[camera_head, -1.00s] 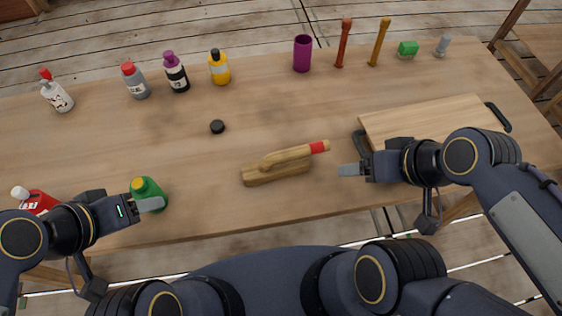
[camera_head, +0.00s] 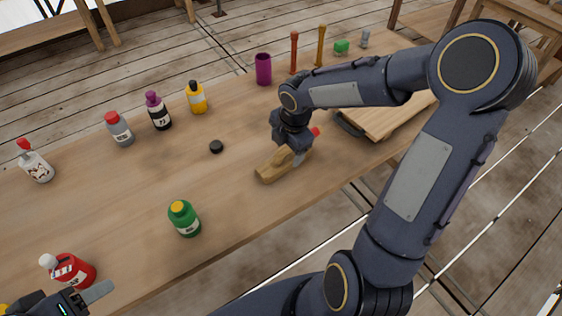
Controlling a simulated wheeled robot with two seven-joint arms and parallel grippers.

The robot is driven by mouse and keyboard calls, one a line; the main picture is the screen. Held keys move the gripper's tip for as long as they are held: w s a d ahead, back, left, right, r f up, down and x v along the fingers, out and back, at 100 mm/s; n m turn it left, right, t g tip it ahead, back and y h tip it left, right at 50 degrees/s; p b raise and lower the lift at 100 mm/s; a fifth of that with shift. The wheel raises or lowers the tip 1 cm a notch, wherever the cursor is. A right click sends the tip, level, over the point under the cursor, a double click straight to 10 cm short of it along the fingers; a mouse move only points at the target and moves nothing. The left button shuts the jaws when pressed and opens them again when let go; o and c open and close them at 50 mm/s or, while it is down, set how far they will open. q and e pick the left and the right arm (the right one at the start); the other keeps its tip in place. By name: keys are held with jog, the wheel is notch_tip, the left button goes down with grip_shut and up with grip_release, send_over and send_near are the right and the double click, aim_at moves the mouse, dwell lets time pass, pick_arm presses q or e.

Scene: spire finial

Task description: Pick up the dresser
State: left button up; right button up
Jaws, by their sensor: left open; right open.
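The dresser (camera_head: 271,170) is a light wooden tool with a thick body and a slimmer handle ending in a red tip (camera_head: 316,132). It lies on the table near its front edge. My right gripper (camera_head: 298,157) points down over the dresser's handle side, open, with its fingers at the handle. The hand hides part of the handle, and I cannot tell whether the fingers touch it. My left gripper (camera_head: 98,294) is open and empty at the bottom left corner, beside a red bottle and partly cut off by the frame.
A green bottle (camera_head: 185,220) and a red bottle (camera_head: 72,270) stand near the front edge. A black disc (camera_head: 216,146) lies mid-table. Several bottles and a purple cup (camera_head: 263,69) line the back. A wooden board (camera_head: 400,118) lies right, partly behind my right arm.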

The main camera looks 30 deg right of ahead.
aim_at(286, 153)
jog(key=f, duration=0.3)
jog(key=w+f, duration=0.1)
jog(key=f, duration=0.2)
jog(key=shift+w+d+f, duration=0.1)
jog(key=shift+w+f, duration=0.05)
jog(key=shift+f, duration=0.05)
jog(key=shift+r, duration=0.1)
jog(key=c, duration=1.2)
